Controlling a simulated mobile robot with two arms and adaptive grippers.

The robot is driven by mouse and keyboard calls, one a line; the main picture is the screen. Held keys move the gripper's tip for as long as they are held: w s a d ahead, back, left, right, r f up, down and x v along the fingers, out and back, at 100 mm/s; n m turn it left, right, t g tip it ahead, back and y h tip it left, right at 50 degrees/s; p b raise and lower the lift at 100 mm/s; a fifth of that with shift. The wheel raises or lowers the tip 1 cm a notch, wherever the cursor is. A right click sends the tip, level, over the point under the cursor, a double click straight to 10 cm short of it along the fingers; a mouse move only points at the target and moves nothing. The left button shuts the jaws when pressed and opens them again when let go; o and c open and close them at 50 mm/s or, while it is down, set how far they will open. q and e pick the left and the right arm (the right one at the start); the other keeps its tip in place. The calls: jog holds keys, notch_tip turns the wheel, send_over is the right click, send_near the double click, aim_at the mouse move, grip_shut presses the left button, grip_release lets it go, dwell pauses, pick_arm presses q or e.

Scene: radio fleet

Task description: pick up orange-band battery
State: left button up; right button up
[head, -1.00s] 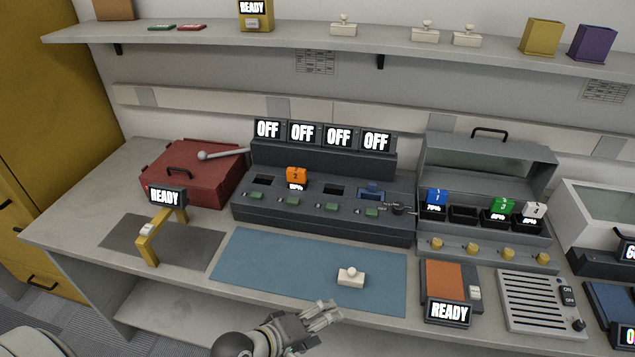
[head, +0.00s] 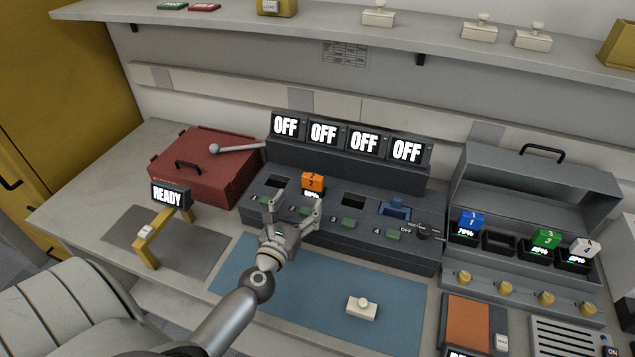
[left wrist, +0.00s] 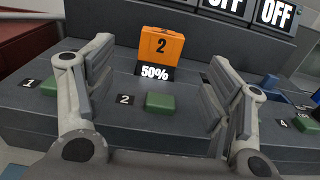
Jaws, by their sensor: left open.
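The orange-band battery (head: 312,182) stands upright in slot 2 of the dark charger (head: 345,215). In the left wrist view the battery (left wrist: 161,49) shows a black "2" on its orange top and "50%" on a dark face below. My left gripper (head: 293,207) is open and empty, in front of the battery and above the charger's front. In the left wrist view its two fingers (left wrist: 162,88) stand apart on either side of the battery's line, with the battery beyond the tips. My right gripper is in neither current view.
Green buttons, one being button 2 (left wrist: 160,101), line the charger front. "OFF" screens (head: 345,138) stand behind the slots. A red toolbox (head: 205,165) is at left, and a grey case (head: 535,190) with blue, green and white batteries is at right. A blue mat (head: 310,290) lies in front.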

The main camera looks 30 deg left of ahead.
aim_at(311, 179)
pick_arm(q)
jog(key=shift+w+r, duration=0.25)
jog(key=shift+w, duration=0.2)
jog(key=x, duration=0.3)
jog(key=shift+p, duration=0.35)
jog(key=shift+w+a+f, duration=0.1)
jog(key=shift+w, duration=0.45)
jog(key=w, duration=0.1)
jog(key=w+r+p, duration=0.1)
jog(key=shift+w+a+r, duration=0.2)
jog(key=shift+w+a, duration=0.1)
jog(key=shift+a, duration=0.05)
jog(key=shift+w+a+f, duration=0.1)
jog(key=shift+w+f, duration=0.05)
jog(key=shift+w, duration=0.4)
jog(key=shift+w+a+f, duration=0.15)
jog(key=shift+w, duration=0.4)
jog(key=shift+r, duration=0.1)
jog(key=shift+c, duration=1.1)
jog(key=c, duration=1)
pick_arm(e)
jog(key=shift+s+d+r, duration=0.25)
jog(key=shift+s+r, duration=0.65)
jog(key=shift+s, duration=0.3)
